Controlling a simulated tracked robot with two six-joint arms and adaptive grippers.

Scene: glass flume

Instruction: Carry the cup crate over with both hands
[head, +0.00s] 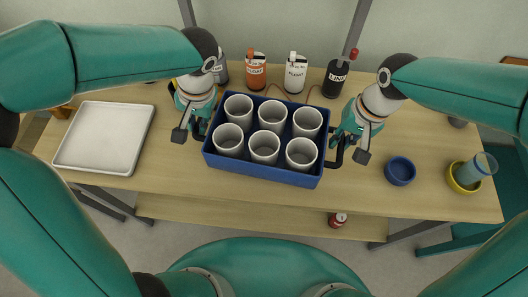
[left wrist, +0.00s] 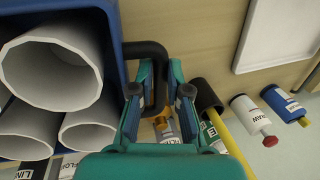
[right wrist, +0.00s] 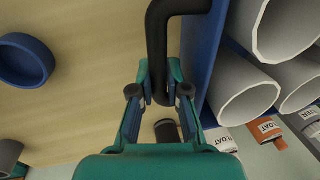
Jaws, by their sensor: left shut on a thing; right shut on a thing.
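The blue cup crate (head: 262,176) stands in the middle of the table in the head view, with several white cups (head: 271,117) upright in it. It has a black handle on each short side. My left gripper (head: 198,130) is at the crate's left side, shut on the left handle (left wrist: 157,62). My right gripper (head: 341,146) is at the crate's right side, shut on the right handle (right wrist: 158,45). In the head view, the crate looks slightly tilted, its right end nearer the front edge. I cannot tell whether its bottom touches the table.
A white tray (head: 104,138) lies at the table's left. A blue bowl (head: 400,171) and a yellow bowl (head: 462,178) with a blue cup (head: 478,168) are at the right. Labelled bottles, orange (head: 256,72), white (head: 295,74) and black (head: 335,79), stand behind the crate.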

